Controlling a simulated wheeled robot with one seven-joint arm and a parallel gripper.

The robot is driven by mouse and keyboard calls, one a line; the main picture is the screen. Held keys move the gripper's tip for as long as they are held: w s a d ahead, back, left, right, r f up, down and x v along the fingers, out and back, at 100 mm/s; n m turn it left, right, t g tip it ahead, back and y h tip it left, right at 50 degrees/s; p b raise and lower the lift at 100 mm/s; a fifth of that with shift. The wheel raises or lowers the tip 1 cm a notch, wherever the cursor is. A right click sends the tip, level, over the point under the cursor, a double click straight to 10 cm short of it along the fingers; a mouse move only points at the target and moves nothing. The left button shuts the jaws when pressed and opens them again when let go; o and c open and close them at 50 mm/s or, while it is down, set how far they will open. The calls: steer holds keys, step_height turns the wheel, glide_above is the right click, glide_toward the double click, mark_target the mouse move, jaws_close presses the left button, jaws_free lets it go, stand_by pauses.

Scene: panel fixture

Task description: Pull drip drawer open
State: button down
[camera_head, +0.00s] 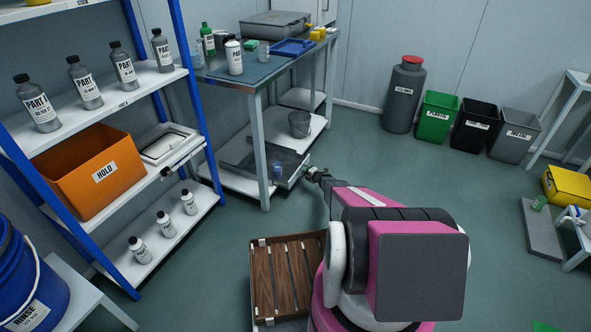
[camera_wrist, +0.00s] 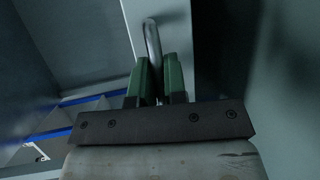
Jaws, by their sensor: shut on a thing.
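The drip drawer (camera_head: 293,178) is low under the workbench, with a pale front edge and a dark surface showing behind it. A small blue-grey cup (camera_head: 277,173) shows at the drawer. My gripper (camera_head: 312,174) is at the drawer's front on the right side of the bench. In the wrist view my gripper's green fingers (camera_wrist: 159,82) are shut on a curved metal handle (camera_wrist: 152,42), which stands up between them. The head view is too small to show the grip itself. How far the drawer is out is hard to tell.
The workbench (camera_head: 262,82) stands over the drawer, with a leg close by. A grey bucket (camera_head: 299,124) sits on its lower shelf. A slatted wooden platform (camera_head: 288,272) is beside my base. The floor right of the drawer is clear toward several bins (camera_head: 437,117).

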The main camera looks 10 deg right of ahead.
steer(key=s+d, duration=0.8)
steer(key=d, duration=0.3)
steer(key=c, duration=1.5)
jaws_free()
steer(key=shift+o, duration=0.2)
steer(key=v, duration=1)
steer(key=shift+s, duration=0.3)
steer(key=shift+d+r, duration=0.1)
steer(key=shift+r, duration=0.05)
